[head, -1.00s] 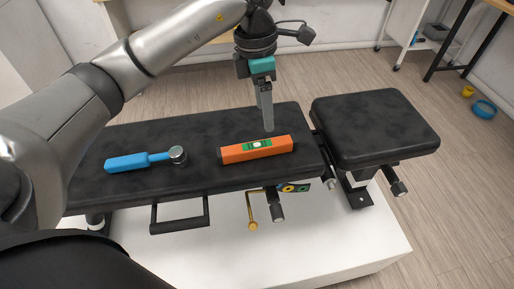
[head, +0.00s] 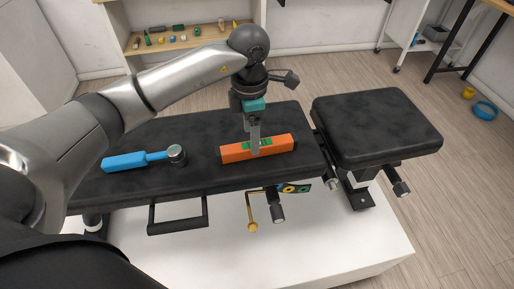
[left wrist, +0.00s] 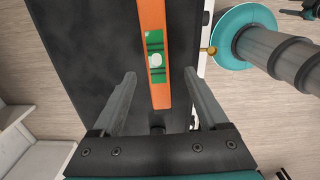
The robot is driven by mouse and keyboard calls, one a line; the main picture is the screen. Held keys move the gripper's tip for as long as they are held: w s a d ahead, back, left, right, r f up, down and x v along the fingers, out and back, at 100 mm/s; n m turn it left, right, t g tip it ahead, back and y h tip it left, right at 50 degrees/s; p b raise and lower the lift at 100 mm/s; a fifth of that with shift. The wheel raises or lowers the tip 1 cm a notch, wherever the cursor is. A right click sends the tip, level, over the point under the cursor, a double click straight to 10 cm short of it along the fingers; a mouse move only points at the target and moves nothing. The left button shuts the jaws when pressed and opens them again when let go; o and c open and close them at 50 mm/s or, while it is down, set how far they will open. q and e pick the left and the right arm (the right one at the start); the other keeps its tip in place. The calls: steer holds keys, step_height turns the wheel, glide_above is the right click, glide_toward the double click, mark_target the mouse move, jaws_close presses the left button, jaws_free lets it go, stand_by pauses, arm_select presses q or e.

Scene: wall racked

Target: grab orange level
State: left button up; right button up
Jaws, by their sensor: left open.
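The orange level (head: 275,147), with a green vial window in its middle, lies flat near the right end of the long black bench pad. My left gripper (head: 254,147) points down over it, in front of its middle in the head view. In the left wrist view the level (left wrist: 153,22) runs up and down, and its near end lies between the two open fingers (left wrist: 157,88). A gap shows on each side of the level, and the jaws hold nothing. The gripper's exact height above the level is hard to tell. My right gripper is not in view.
A blue-handled tool (head: 126,161) with a round metal head lies left on the long pad (head: 205,128). A separate black pad (head: 372,125) stands at right. Shelves with small items (head: 180,42) stand behind. The pad between tool and level is clear.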

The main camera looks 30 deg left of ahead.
arm_select(q)
step_height(320, 180, down, 5)
steer(key=shift+w+a+r+b, duration=0.1)
steer(key=shift+r+b, duration=0.1)
steer(key=shift+b, duration=0.15)
jaws_close()
stand_by(0.4)
steer(key=shift+r, duration=0.1)
